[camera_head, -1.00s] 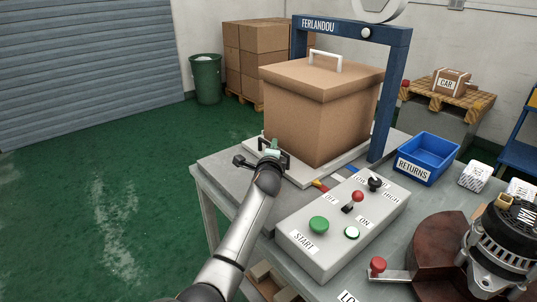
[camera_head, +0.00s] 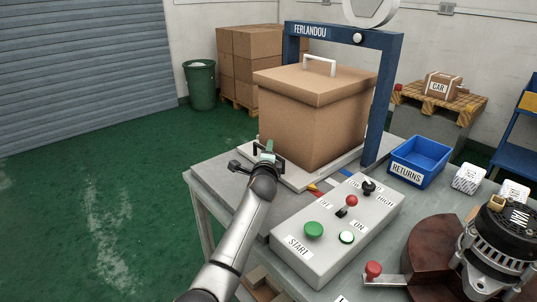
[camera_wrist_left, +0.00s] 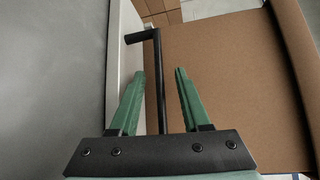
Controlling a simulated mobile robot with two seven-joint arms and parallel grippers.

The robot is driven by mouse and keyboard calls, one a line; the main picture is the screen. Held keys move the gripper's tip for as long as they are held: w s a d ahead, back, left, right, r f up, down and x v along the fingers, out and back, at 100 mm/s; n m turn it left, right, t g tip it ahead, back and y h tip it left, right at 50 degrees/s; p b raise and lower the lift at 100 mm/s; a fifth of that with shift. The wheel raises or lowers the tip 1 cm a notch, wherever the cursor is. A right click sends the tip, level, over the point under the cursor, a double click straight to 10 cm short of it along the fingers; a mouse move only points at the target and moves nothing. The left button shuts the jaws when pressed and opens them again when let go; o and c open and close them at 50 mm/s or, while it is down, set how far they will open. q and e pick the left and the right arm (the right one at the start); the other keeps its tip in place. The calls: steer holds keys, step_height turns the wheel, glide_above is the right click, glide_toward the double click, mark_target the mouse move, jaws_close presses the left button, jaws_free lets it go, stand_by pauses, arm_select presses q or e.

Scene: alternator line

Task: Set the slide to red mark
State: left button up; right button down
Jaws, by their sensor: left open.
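In the left wrist view a black bar (camera_wrist_left: 157,85) with a bent end stands between the two green fingers of my left gripper (camera_wrist_left: 161,73). The fingers are apart, with visible gaps on both sides of the bar. In the head view my left gripper (camera_head: 267,150) is at the near left corner of the white base under the cardboard box (camera_head: 312,120). Small red and yellow marks (camera_head: 314,188) lie at the near edge of that base, partly hidden by the control box. I cannot clearly make out the slide's scale. My right gripper is out of view.
A grey control box (camera_head: 308,262) with buttons and levers is right of my left arm. A blue frame (camera_head: 383,100) spans the cardboard box. A blue returns bin (camera_head: 420,160) and an alternator (camera_head: 492,250) are on the right. The floor at left is clear.

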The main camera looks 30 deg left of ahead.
arm_select(q)
steer(key=shift+s, duration=0.1)
steer(key=shift+s+d, duration=0.1)
steer(key=shift+s, duration=0.1)
steer(key=p+v, duration=0.1)
steer(key=v, duration=1.1)
steer(key=shift+p, duration=0.4)
steer(key=shift+f, duration=0.1)
